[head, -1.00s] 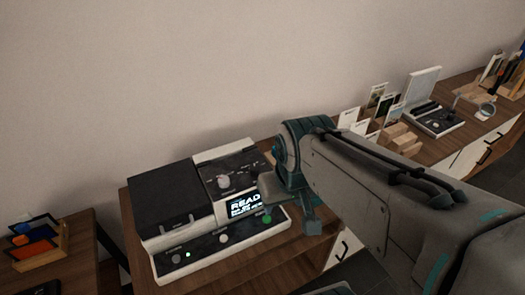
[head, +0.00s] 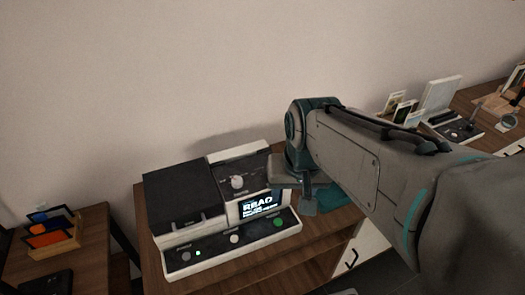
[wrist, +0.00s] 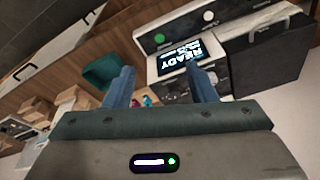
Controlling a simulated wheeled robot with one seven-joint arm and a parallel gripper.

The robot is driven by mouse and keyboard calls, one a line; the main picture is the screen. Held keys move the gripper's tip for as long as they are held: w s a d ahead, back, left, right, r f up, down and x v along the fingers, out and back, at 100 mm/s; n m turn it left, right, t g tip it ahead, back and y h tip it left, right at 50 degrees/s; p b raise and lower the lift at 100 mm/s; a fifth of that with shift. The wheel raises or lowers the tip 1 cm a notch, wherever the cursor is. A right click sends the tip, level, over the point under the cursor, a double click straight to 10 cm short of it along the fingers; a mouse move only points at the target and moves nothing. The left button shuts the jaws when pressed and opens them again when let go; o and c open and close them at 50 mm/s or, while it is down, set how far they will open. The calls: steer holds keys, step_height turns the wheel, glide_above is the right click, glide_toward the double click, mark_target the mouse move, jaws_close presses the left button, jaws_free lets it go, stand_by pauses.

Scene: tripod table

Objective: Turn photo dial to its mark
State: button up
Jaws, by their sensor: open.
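A photometer-like device (head: 195,258) with a white body and dark panels stands on the wooden desk. A pale round dial (head: 238,182) sits on its upper dark panel, above the lit screen (head: 258,206) that reads READY in the wrist view. The dial's label and mark are too small to read. My gripper (wrist: 162,85) is open and empty, its two blue-grey fingers spread in the wrist view, pointing towards the device. In the head view my gripper (head: 308,195) is right of the dial and apart from it.
The device's lower front strip has a white knob (head: 235,238) and a green button (head: 279,222). A black lid (head: 185,195) covers its left part. A filter rack (head: 48,238) stands on the left table. Several cards and other instruments (head: 455,130) stand along the desk at right.

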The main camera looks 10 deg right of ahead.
steer(key=w+d+m+g+y, duration=0.2)
steer(key=w+d+m, duration=0.1)
steer(key=w+m, duration=0.55)
steer(key=w+d+m+g+y, duration=0.1)
steer(key=w+d+m+y, duration=0.15)
steer(key=w+m, duration=0.65)
steer(key=w+a+f+n, duration=0.1)
steer(key=f, duration=0.3)
steer(key=w+a+f, duration=0.1)
steer(key=a+f, duration=0.1)
steer(key=f, duration=0.2)
steer(key=a+f+n, duration=0.1)
steer(key=f, duration=0.4)
steer(key=shift+w+a+n+p, duration=0.35)
steer(key=shift+w+a+p, duration=0.05)
steer(key=shift+c, duration=0.3)
steer(key=shift+r, duration=0.1)
steer(key=c, duration=0.9)
